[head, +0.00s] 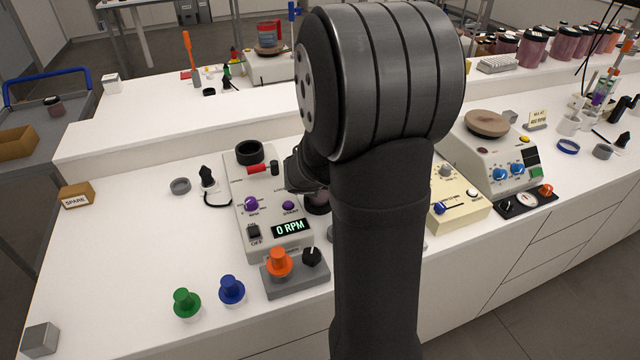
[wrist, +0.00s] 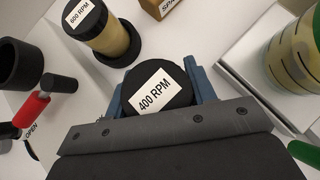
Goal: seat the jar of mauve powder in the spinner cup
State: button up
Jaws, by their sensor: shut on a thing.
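My gripper (wrist: 156,88) is shut on a jar with a black lid (wrist: 160,74) marked 400 RPM in the wrist view. Its blue fingers lie on both sides of the lid, which hides the powder. In the head view my arm hides most of my gripper. The black spinner cup (head: 249,152) stands at the back of the spinner (head: 246,186), which reads 0 RPM. In the wrist view a black cup (wrist: 20,62), apparently the same one, is apart from the held jar.
A jar marked 600 RPM (wrist: 103,37) with tan contents stands near the held jar in the wrist view. A red handle (wrist: 35,115) lies below the cup. A clear jar with coloured patches (wrist: 296,62) is at right. Bench left of the spinner (head: 120,250) is mostly clear.

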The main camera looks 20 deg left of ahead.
notch_tip(320, 180, up, 8)
jog(key=shift+f, duration=0.1)
jog(key=w+a+r, duration=0.2)
jog(key=a+r, duration=0.1)
jog(key=a, duration=0.9)
jog(key=w+a+r, duration=0.2)
jog(key=a, duration=1)
jog(key=shift+w+a+r, duration=0.15)
jog(key=shift+w+r, duration=0.25)
jog(key=shift+f, duration=2.95)
jog(key=shift+f, duration=2.15)
jog(key=o, duration=1.1)
